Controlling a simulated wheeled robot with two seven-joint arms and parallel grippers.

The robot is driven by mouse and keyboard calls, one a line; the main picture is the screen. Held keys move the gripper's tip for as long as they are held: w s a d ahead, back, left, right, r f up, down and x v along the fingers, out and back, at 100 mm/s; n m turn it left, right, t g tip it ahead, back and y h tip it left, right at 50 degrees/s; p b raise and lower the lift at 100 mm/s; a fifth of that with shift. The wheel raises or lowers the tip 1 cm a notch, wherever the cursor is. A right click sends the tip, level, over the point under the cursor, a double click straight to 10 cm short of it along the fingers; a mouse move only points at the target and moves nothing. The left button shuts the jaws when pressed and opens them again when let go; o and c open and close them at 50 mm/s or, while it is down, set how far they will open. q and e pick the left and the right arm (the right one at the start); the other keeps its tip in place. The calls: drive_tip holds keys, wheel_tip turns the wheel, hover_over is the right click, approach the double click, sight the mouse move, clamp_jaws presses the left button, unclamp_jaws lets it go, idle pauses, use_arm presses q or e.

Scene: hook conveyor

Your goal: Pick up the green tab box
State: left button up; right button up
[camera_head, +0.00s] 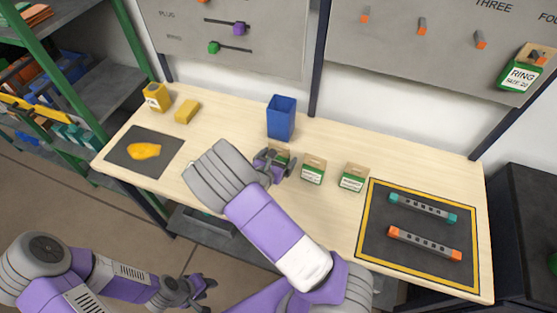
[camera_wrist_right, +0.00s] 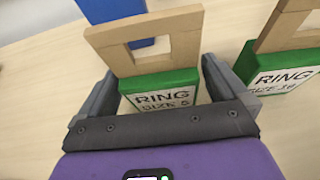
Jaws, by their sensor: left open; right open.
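Several small green boxes with white labels and tan cardboard tabs stand in a row on the wooden table. The leftmost green tab box (camera_head: 281,154) is partly hidden by my right gripper (camera_head: 276,167). In the right wrist view this box (camera_wrist_right: 160,86) reads "RING SIZE 5" and stands upright between the two open fingers, its tab rising beyond them. I cannot tell whether the fingers touch it. A second green tab box (camera_head: 313,170), also in the right wrist view (camera_wrist_right: 283,68), stands to its right, then a third (camera_head: 353,178). My left gripper (camera_head: 197,290) is open and empty, low at the left.
A blue bin (camera_head: 281,118) stands behind the boxes. A dark mat (camera_head: 420,262) with two bars lies right. Yellow items and a grey mat (camera_head: 125,165) are left. A hook panel (camera_head: 440,70) behind holds another green ring box (camera_head: 519,76).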

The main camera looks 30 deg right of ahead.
drive_tip(key=shift+w+d, duration=0.15)
drive_tip(key=shift+d, duration=0.1)
drive_tip(key=c, duration=1)
